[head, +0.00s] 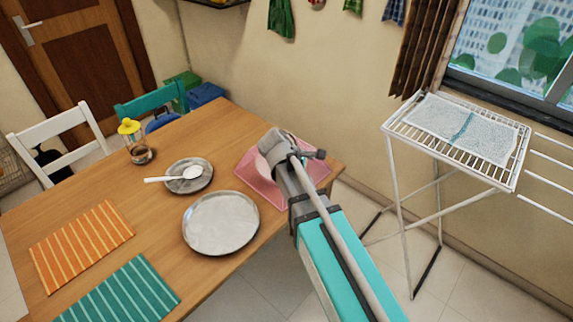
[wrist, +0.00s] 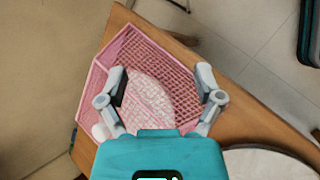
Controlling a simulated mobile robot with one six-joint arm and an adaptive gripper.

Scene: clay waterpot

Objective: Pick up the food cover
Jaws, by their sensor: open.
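Nothing is held. Contact cannot be told.
The wooden table (head: 105,183) also carries a large metal plate (head: 221,223), a small plate with a white spoon (head: 180,176), a yellow-topped jar (head: 137,142) and striped mats. A white drying rack (head: 398,130) stands to the right, with floor between.

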